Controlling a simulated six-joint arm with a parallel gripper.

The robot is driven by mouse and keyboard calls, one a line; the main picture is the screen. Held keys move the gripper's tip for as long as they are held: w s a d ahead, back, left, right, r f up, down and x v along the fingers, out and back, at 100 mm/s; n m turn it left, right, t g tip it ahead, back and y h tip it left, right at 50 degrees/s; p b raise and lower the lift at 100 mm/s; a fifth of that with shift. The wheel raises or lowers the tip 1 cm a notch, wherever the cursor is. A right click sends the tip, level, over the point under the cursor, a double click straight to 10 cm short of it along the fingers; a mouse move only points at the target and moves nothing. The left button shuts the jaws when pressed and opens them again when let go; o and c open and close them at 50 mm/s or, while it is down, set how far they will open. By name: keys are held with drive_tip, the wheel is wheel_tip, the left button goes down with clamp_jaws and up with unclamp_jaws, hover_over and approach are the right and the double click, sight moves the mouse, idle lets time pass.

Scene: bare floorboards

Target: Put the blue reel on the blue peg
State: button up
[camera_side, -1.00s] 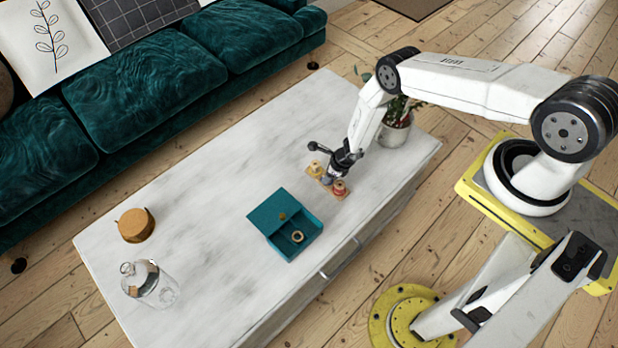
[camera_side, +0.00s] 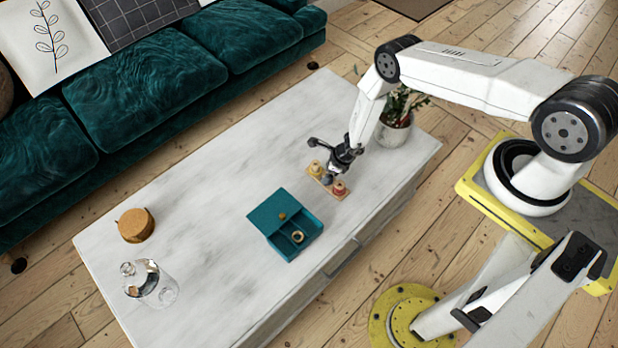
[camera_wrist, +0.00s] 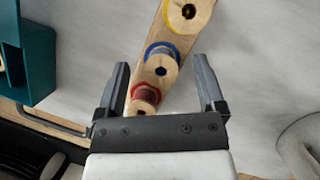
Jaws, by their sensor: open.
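The blue reel (camera_wrist: 160,60) has a pale face, a blue rim and a dark centre hole. It sits at the middle place of a wooden peg board (camera_wrist: 152,80), between a yellow reel (camera_wrist: 180,16) and a red reel (camera_wrist: 145,94). The blue peg cannot be made out separately; the reel covers that place. My gripper (camera_wrist: 161,64) is open, its fingers apart on either side of the blue reel without touching it. In the side view my gripper (camera_side: 329,160) is over the board (camera_side: 343,195), largely hiding the blue reel.
A teal box (camera_side: 272,217) with a small wooden ring (camera_side: 297,236) stands left of the board. A potted plant (camera_side: 394,130) stands close behind my wrist.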

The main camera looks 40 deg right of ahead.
drive_tip(key=shift+r, duration=2.55)
drive_tip(key=a+r+n+g+y, duration=0.1)
drive_tip(key=a+r+n, duration=0.1)
drive_tip(key=r+n, duration=0.75)
drive_tip(key=a+r+n, duration=0.2)
drive_tip(key=r+n, duration=0.3)
drive_tip(key=r, duration=1)
drive_tip(key=s+r+n+h, duration=0.3)
drive_tip(key=s+r+n, duration=1.2)
drive_tip(key=r, duration=0.3)
drive_tip(key=shift+d+r+n, duration=0.15)
drive_tip(key=shift+d+n, duration=0.2)
drive_tip(key=shift+d, duration=0.1)
